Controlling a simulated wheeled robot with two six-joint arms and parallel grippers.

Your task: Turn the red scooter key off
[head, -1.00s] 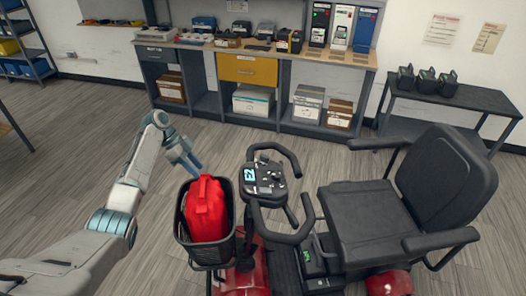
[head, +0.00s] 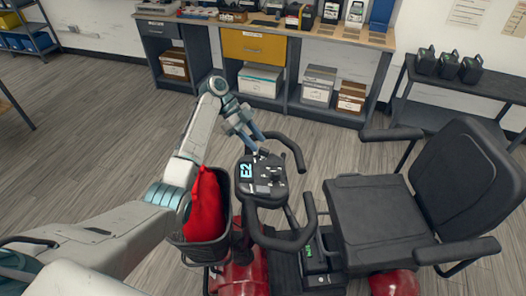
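The red scooter (head: 240,277) stands in front of me with its seat to the right. Its console (head: 263,183) sits between the looped handlebars and has a lit display (head: 246,171) reading "E2". My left gripper (head: 259,146) is at the console's far edge, fingers pointing down toward it. The key is too small to make out, and I cannot tell whether the fingers touch anything or how far apart they are. My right gripper is not in view.
A workbench (head: 300,34) stands along the wall. A dark side table (head: 470,82) is at the right. Floor on the left is clear.

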